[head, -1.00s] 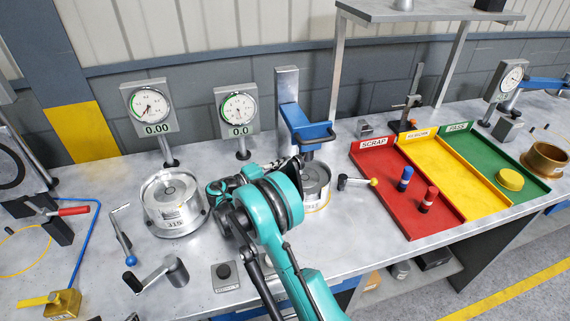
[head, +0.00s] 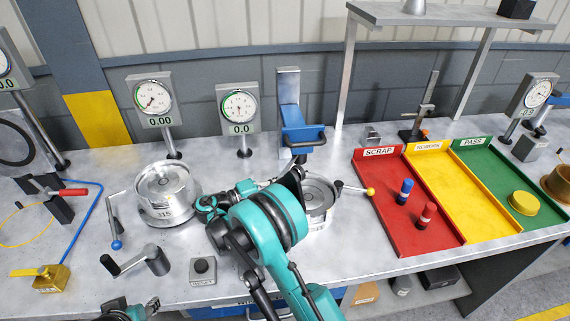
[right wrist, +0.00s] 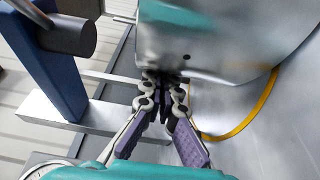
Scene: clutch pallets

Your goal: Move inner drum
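A silver drum (head: 165,187) marked 315 stands upright on the bench at the left in the head view. A second silver drum (head: 321,192) stands under the blue press, partly hidden by my right arm. No label shows which is the inner drum. My right gripper (head: 297,180) is at the left side of the second drum, mostly hidden by its own arm. In the right wrist view its purple-padded fingers (right wrist: 164,80) come close together at a shiny metal drum wall (right wrist: 235,60); whether they hold anything is unclear. My left gripper (head: 150,306) shows only partly at the bottom edge.
The blue press (head: 289,100) rises behind the second drum. Red scrap (head: 390,215), yellow rework (head: 465,195) and green pass (head: 505,172) trays lie to the right. Two dial gauges stand behind the drums. A crank (head: 150,262) and reset button (head: 203,268) sit in front.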

